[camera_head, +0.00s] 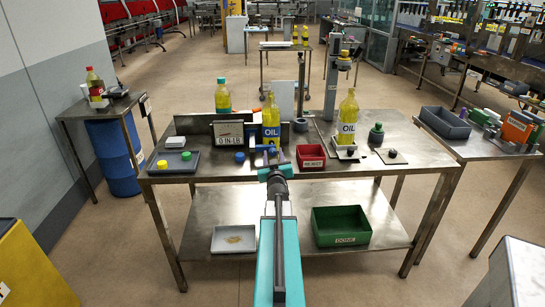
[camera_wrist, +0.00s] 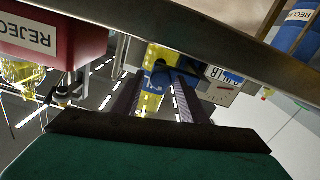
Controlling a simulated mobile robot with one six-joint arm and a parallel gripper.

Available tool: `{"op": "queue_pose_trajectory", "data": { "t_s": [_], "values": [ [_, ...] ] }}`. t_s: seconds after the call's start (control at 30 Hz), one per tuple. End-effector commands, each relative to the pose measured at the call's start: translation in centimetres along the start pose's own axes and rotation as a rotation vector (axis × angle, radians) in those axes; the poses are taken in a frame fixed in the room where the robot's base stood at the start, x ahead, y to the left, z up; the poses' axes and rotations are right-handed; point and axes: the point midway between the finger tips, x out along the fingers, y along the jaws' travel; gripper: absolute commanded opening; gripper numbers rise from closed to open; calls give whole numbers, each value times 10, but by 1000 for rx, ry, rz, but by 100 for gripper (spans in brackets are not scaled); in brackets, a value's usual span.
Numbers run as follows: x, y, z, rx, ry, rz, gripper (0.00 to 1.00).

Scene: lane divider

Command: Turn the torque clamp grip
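My gripper (camera_head: 270,154) is at the table's front edge, left of the red REJECT bin (camera_head: 311,157) and well left of the stand. In the wrist view my gripper's two dark fingers (camera_wrist: 158,98) are apart with nothing held between them. The REJECT bin also shows in the wrist view (camera_wrist: 55,35).
A tall post (camera_head: 335,80) stands behind. The lower shelf holds a green bin (camera_head: 341,227) and a white tray (camera_head: 234,239).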

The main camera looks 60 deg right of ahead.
Motion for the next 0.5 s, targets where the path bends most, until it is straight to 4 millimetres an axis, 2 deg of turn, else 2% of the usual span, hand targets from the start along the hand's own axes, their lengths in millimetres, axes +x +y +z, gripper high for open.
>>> {"op": "queue_pose_trajectory", "data": {
  "t_s": [0.03,0.2,0.23,0.3,0.5],
  "values": [
    [0,0,0,0,0,0,30],
    [0,0,0,0,0,0,3],
    [-13,-6,-2,2,0,-2,3],
    [-3,-2,0,2,0,0,4],
    [0,0,-1,26,0,0,3]
  ]
}}
